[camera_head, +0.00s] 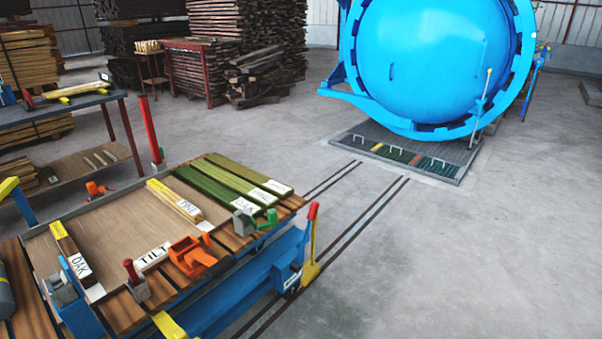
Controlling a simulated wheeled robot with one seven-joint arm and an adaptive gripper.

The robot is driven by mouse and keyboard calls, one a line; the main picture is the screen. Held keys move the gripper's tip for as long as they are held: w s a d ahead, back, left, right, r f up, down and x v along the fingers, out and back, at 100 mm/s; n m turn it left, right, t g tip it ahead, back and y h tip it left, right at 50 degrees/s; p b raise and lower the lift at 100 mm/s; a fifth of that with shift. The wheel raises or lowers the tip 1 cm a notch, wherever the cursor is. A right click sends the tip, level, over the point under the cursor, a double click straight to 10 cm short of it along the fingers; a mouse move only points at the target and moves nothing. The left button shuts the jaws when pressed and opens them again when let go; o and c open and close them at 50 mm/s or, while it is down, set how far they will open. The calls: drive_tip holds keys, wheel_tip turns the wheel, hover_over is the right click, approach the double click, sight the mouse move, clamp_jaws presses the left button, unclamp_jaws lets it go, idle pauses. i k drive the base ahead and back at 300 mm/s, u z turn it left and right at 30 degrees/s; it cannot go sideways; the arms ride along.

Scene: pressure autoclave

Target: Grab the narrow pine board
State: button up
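A narrow pale board with a label reading PINE (176,201) lies flat on the brown bed of the blue cart (240,292), near the middle. It has a yellow mark at its far end and a white label toward its near end. A white piece is at its near tip. Its full outline shows, with clear bed to its left. My gripper is not in view, so its state and its distance from the board do not show.
Several green boards (232,180) lie right of the pine board. A dark board labelled OAK (68,245) lies left. An orange clamp (193,256) and a TILT label (153,257) are nearer. A blue autoclave (435,60) stands behind; floor at right is clear.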

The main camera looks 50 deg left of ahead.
sight(263, 198)
drive_tip(key=z, duration=0.25)
drive_tip(key=i, duration=1)
drive_tip(key=u, duration=3.35)
